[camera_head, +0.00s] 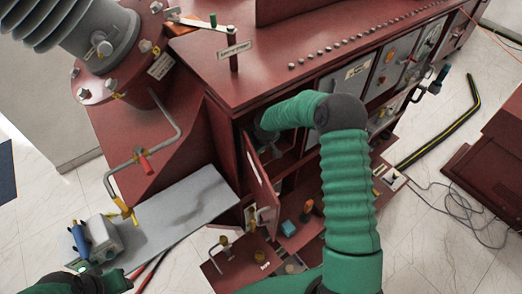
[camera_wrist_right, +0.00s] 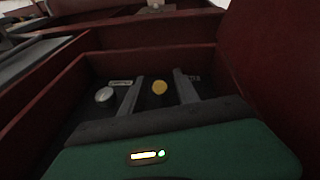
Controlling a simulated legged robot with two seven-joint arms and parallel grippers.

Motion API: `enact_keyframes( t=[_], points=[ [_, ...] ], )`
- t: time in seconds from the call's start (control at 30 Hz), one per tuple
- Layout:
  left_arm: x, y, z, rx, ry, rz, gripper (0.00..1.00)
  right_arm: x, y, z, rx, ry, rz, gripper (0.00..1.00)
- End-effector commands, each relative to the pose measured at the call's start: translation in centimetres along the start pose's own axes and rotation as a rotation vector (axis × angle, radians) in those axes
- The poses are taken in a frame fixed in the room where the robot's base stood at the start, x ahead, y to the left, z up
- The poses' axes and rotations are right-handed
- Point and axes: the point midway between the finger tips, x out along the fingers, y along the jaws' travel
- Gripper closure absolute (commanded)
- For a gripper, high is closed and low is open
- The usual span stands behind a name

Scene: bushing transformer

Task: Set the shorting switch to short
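The right wrist view shows a yellow round knob (camera_wrist_right: 159,87) and a silver round knob (camera_wrist_right: 104,95) with a small label, inside a dark red box. I cannot tell which is the shorting switch. My right gripper (camera_wrist_right: 158,76) is open; its two grey fingers stand apart, with the yellow knob visible between them. Contact is unclear. In the head view my right arm bends into the open compartment (camera_head: 285,160), which hides that gripper. My left gripper (camera_head: 98,278) is at the bottom left edge, beside a grey device with a blue part (camera_head: 98,238); its fingers are not clear.
A hinged red door (camera_head: 262,178) stands open left of my right arm. A grey plate (camera_head: 185,212) lies at the lower left. A large grey bushing (camera_head: 75,30) rises at the upper left. A black and yellow hose (camera_head: 440,135) and thin cables lie on the floor at right.

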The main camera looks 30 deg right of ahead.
Motion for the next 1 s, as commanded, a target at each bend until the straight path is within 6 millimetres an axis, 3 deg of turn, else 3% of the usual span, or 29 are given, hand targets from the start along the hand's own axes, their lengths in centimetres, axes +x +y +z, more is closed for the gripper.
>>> enact_keyframes(
  t=[0.33,0.57,1.0],
  points=[
    [0.0,0.0,0.0,0.0,0.0,0.0,0.64,0.0,0.0,0.2,0.001,0.009,0.003,0.63],
    [1.3,0.0,0.3,0.0,0.0,0.0,0.64,0.8,-0.3,0.7,0.014,0.14,0.023,0.63],
    [11.6,0.0,2.8,0.0,0.0,0.0,0.64,2.6,-0.6,1.4,0.059,0.443,0.066,0.63]
  ],
)
